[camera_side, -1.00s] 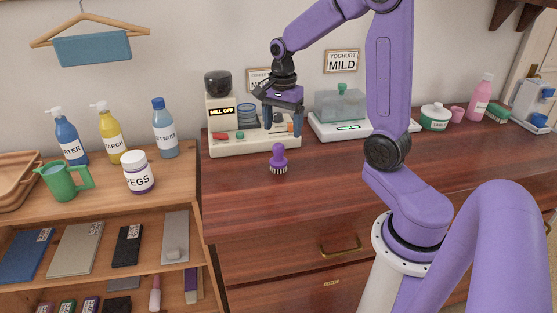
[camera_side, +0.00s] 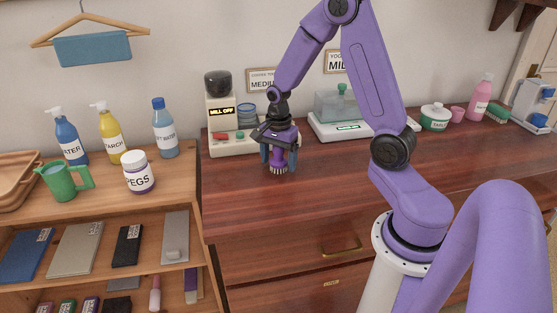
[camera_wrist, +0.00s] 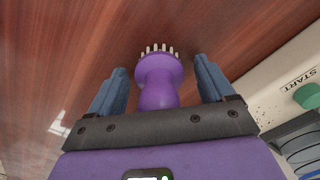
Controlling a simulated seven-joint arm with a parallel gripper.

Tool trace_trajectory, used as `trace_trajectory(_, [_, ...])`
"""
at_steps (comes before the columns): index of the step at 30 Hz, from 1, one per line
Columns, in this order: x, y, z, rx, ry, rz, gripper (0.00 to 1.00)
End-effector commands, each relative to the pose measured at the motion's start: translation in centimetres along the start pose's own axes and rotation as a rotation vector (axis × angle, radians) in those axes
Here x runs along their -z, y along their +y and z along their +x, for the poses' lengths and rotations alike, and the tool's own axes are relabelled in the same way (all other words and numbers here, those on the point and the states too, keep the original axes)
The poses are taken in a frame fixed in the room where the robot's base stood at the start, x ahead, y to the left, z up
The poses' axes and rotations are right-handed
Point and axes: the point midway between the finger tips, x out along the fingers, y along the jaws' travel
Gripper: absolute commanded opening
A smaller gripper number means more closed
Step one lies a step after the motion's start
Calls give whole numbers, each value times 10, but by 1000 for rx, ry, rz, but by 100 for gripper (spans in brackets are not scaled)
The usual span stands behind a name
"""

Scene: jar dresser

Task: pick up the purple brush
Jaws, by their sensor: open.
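The purple brush (camera_side: 278,162) stands upright on the dark red-brown dresser top, its pale bristles down. My gripper (camera_side: 279,157) is lowered over it, with one blue-grey finger on each side. In the wrist view the brush (camera_wrist: 158,80) sits between the two open fingers of my gripper (camera_wrist: 158,88). A gap shows between the brush and each finger. The top of the brush handle is partly hidden by the gripper body in the side view.
The mill machine (camera_side: 222,130) stands close behind my gripper, and its edge with a green START button (camera_wrist: 307,96) shows in the wrist view. The dresser top (camera_side: 240,190) in front is clear.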

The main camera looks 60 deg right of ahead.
Motion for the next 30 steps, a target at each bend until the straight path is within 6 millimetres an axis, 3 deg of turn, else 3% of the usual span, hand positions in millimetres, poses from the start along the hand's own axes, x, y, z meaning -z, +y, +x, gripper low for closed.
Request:
trace_trajectory(8, [0,0,3,0,0,0,82])
trace_trajectory(14, [0,0,2,0,0,0,22])
trace_trajectory(24, [0,0,1,1,0,0,21])
trace_trajectory(30, [0,-1,-10,3,1,-1,21])
